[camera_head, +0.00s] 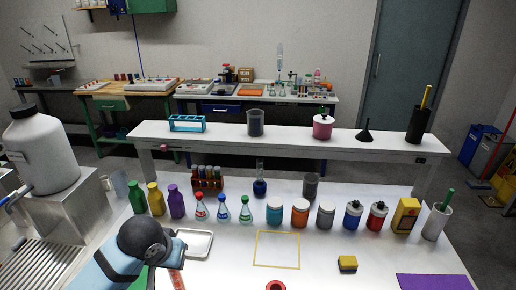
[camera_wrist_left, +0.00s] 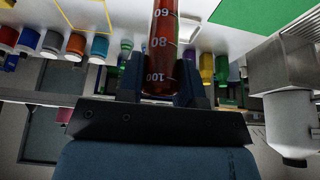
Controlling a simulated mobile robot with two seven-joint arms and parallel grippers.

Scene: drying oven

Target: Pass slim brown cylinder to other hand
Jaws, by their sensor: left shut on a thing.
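The slim brown cylinder (camera_wrist_left: 162,45) is reddish-brown and see-through, with white marks 60, 80 and 100. In the left wrist view my left gripper (camera_wrist_left: 160,78) is shut on it, one dark finger on each side. Its far end runs out of the top of that view. In the head view a narrow red strip with pale marks (camera_head: 177,279) beside my left arm appears to be part of this cylinder; my arm hides most of the gripper there. My right gripper is in neither view.
A yellow square outline (camera_head: 277,249) marks bare white table.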

